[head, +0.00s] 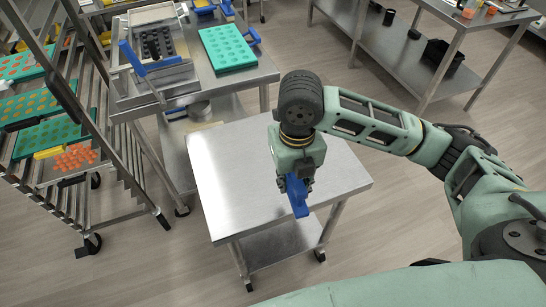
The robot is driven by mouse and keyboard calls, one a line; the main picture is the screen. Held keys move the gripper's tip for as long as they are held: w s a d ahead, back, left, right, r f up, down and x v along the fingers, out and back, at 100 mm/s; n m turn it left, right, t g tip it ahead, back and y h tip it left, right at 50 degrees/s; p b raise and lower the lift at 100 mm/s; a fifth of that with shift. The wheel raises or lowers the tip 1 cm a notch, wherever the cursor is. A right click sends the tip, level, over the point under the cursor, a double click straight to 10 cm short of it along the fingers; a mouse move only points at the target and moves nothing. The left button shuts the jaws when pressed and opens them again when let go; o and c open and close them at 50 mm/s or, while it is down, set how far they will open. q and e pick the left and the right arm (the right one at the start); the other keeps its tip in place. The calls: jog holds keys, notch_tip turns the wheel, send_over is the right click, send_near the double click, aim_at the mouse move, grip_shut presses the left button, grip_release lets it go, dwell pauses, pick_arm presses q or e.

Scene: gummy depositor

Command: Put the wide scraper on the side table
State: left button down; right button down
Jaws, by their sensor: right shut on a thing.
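The side table (225,185) is a small steel table with a bare top in the middle of the head view. My right gripper (292,180) is above the right part of this top, pointing down. It is shut on a blue scraper (298,198), which hangs below the jaws over the table's front part. Most of the scraper's upper part is hidden by the gripper. I cannot tell whether its lower edge touches the top. My left gripper is not in view.
A steel workbench (262,72) with a green mold tray (226,48) stands behind the side table. A rack (110,165) with green trays stands at the left. Another steel table (400,60) is at the upper right. The side table's left half is clear.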

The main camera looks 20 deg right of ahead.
jog(key=shift+w+f+n, duration=0.2)
jog(key=shift+w+n, duration=0.05)
jog(key=shift+n, duration=0.35)
jog(key=p, duration=0.2)
send_over(267, 182)
notch_tip(267, 182, down, 7)
jog(key=shift+w+r, duration=0.1)
notch_tip(267, 182, down, 3)
jog(key=shift+f, duration=0.55)
jog(key=shift+f, duration=0.1)
jog(key=c, duration=1.5)
grip_release()
jog(key=shift+o, duration=0.2)
